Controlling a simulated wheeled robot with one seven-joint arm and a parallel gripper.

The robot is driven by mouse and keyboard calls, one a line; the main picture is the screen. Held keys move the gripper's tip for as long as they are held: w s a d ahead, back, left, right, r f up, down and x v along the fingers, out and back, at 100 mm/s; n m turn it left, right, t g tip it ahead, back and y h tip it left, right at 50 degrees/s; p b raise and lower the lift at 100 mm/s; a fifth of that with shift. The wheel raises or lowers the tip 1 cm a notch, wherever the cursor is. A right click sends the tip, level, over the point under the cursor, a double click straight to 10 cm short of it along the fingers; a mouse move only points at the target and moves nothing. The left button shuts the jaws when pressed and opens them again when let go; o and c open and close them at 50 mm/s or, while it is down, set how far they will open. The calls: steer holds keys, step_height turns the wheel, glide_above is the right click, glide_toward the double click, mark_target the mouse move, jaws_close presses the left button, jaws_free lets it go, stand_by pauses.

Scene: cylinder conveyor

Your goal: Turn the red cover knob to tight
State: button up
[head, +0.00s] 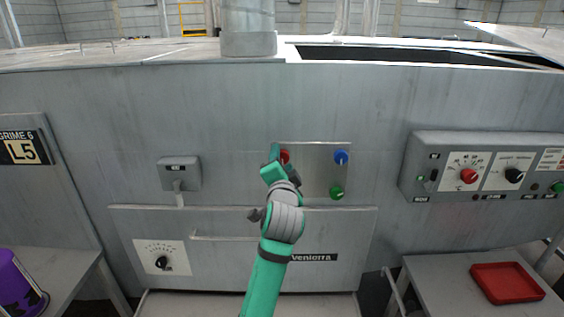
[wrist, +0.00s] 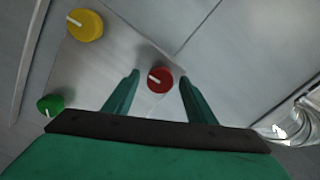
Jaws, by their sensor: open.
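The red cover knob (head: 285,155) is at the upper left of a bare metal cover plate (head: 318,165) on the front of the grey machine. In the wrist view the red knob (wrist: 160,79) shows a white pointer line slanting toward the upper left. My gripper (head: 276,158) is in front of the plate's left side and partly covers the red knob in the head view. In the wrist view my gripper (wrist: 160,76) is open, its two green fingers on either side of the red knob. Contact with the knob cannot be told.
A blue knob (head: 341,157) and a green knob (head: 336,193) are on the plate's right side. A yellow knob (wrist: 85,25) shows in the wrist view. A control box (head: 484,170) stands out at the right, a small grey box (head: 179,172) at the left.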

steer(key=s, duration=1)
steer(key=shift+s, duration=0.3)
steer(key=s+d+f+n, duration=0.1)
steer(key=s+f+n, duration=0.2)
steer(key=s+f, duration=0.5)
steer(key=s+d+f+n+g, duration=0.1)
steer(key=s+f+n, duration=0.3)
steer(key=f, duration=0.8)
steer(key=s+d+f+n, duration=0.1)
steer(key=s+d+f, duration=0.1)
steer(key=s+f, duration=0.7)
steer(key=s+a+f+n, duration=0.2)
steer(key=s+f, duration=0.1)
steer(key=s, duration=1.1)
steer(key=s+a+f+n+g, duration=0.1)
steer(key=s+f, duration=0.3)
steer(key=s, duration=1)
steer(key=shift+s+a+f+n+g, duration=0.3)
steer(key=shift+a+n, duration=0.2)
